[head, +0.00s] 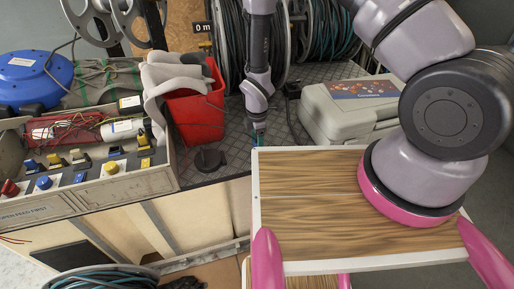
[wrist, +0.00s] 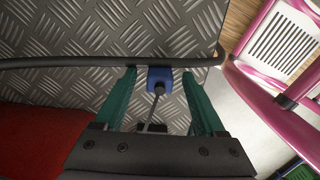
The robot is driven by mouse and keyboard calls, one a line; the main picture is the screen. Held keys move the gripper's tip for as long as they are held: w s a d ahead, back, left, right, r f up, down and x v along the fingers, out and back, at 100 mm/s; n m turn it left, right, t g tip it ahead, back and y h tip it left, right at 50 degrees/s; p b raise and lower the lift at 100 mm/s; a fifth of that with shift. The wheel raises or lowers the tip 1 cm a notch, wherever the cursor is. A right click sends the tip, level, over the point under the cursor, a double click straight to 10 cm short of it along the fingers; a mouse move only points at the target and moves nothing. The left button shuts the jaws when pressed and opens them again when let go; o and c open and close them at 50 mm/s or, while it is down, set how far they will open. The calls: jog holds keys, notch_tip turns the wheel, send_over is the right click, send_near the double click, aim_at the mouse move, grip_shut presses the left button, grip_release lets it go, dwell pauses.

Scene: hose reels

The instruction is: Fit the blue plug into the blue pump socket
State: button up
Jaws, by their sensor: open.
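In the wrist view, the blue plug (wrist: 158,80) lies on the dark diamond-plate deck, with a thin cable running from it towards my gripper's palm. My gripper (wrist: 160,75) is open, its green fingers on either side of the plug, with a visible gap at each side. In the head view my gripper (head: 257,138) points down at the deck beside the red bucket, and the plug cannot be made out there. The grey socket panel (head: 105,190) at left carries red, blue and yellow fittings. A round blue fitting (head: 43,182) is on it; I cannot read which one is the pump.
A red bucket (head: 198,115) with a grey cloth stands left of my gripper. A grey case (head: 345,110) stands right. A black hose (wrist: 90,63) crosses the deck near the plug. Hose reels (head: 325,40) stand behind. A wooden-topped surface (head: 320,215) is in front.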

grip_shut()
